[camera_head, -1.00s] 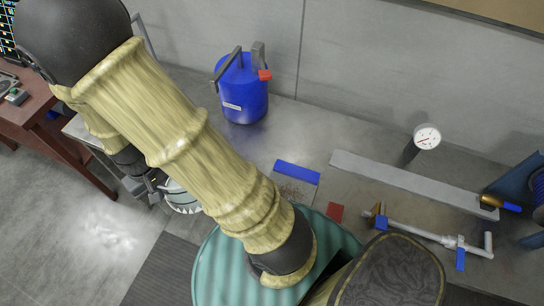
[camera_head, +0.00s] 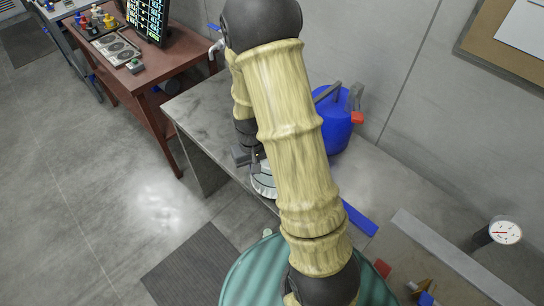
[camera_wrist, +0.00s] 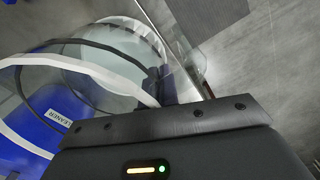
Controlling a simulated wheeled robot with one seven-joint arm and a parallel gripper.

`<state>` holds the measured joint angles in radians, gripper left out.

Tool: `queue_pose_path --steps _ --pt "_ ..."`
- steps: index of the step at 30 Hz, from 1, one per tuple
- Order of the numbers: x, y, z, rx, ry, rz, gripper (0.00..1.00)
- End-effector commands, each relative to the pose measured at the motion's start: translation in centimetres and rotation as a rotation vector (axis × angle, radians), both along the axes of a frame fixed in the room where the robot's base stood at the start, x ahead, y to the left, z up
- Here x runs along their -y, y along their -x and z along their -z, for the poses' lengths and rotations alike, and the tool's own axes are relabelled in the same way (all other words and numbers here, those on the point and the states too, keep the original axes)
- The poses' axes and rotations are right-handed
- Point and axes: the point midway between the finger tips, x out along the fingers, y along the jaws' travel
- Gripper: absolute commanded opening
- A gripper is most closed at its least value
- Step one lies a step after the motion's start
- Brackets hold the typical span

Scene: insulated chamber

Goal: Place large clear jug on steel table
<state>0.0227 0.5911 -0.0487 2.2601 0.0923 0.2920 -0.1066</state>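The large clear jug (camera_head: 264,186) shows below my gripper in the head view, partly hidden by my arm. In the wrist view the jug (camera_wrist: 118,62) is see-through with a white rim and tilts across the upper left. My gripper (camera_head: 250,158) is at its upper side; in the wrist view its dark finger (camera_wrist: 168,86) meets the jug's edge, and it appears shut on it, though the contact is partly hidden. The grey steel table (camera_head: 204,108) lies beside and behind the jug. The jug is at the table's front edge; I cannot tell whether it touches.
A blue cleaner can (camera_head: 338,128) stands on the table against the wall, right of the jug. A gauge (camera_head: 504,231) and a grey bar (camera_head: 450,255) lie further right. A teal drum (camera_head: 245,275) is in front. The table's left end is bare. A brown desk (camera_head: 150,75) stands further left.

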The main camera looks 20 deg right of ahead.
Motion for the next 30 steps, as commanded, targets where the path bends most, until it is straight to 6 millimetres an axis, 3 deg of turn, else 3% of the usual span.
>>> queue_pose_path --steps 6,11,23,30 --pt "4.7 -1.6 -0.3 0.000 0.000 0.007 0.00" --pt "6.9 -2.5 -0.2 0.001 0.000 0.002 0.00" --pt "7.1 -2.6 0.2 -0.001 0.000 -0.001 0.00" --pt "7.1 -2.5 2.4 -0.005 -0.001 -0.001 0.00"
